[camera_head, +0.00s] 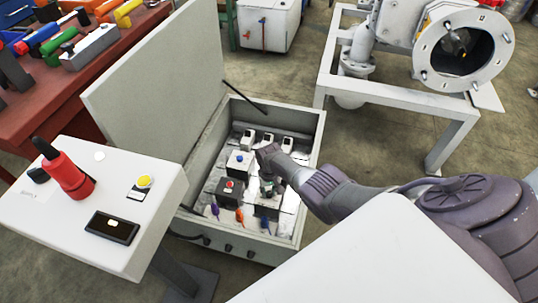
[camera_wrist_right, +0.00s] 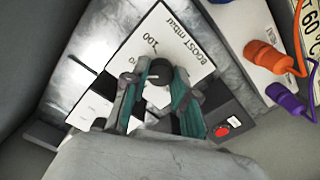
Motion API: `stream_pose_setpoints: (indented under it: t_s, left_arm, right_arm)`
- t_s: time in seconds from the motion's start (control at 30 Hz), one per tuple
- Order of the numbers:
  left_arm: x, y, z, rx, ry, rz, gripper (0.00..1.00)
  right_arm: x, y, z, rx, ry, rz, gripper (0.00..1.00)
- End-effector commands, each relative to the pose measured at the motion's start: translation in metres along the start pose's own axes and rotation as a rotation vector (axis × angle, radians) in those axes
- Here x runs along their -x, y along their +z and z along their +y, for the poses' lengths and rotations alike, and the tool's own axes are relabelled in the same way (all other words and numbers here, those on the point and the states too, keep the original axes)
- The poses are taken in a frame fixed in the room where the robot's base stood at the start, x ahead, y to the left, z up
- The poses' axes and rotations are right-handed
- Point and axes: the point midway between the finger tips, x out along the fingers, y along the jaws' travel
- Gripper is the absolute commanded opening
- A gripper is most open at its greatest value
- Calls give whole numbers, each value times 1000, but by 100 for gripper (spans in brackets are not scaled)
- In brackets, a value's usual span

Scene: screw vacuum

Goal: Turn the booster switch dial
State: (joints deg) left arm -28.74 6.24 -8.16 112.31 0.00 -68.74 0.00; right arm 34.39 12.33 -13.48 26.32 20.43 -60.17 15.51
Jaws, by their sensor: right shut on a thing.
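The booster switch dial (camera_wrist_right: 160,74) is a dark round knob with a light mark, below a white label reading "BOOST mbar" and "100" in the right wrist view. My right gripper (camera_wrist_right: 157,98) is shut on the dial, with one teal-lined finger on each side of it. In the head view the right gripper (camera_head: 270,172) reaches into the open grey control box (camera_head: 312,150) from the right, and it partly hides the dial there. My left gripper is not in view.
The box lid (camera_head: 155,75) stands open at the left. Inside are a blue-button block (camera_head: 240,160), a red-button block (camera_head: 229,190) and orange and purple plugs. A white console (camera_head: 75,235) with a red handle (camera_head: 66,173) stands left. A white surface fills the lower right.

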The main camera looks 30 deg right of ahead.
Motion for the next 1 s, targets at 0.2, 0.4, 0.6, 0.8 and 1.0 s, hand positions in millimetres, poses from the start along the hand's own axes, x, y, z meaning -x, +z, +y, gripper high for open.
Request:
stream_pose_setpoints:
  t_s: [0.2, 0.4, 0.6, 0.8, 1.0]
  left_arm:
    - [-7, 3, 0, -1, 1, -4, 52]
    - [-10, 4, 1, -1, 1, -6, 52]
    - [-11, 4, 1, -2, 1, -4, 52]
    - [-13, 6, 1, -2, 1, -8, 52]
    - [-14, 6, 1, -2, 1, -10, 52]
  right_arm:
    - [-1, 2, 0, -130, 1, -5, 0]
    - [-1, 2, 1, -199, 2, -5, 0]
    - [-1, 2, 1, -226, 1, -5, 0]
    - [-1, 2, 1, -229, 1, -5, 0]
    - [-1, 2, 1, -228, 1, -5, 30]
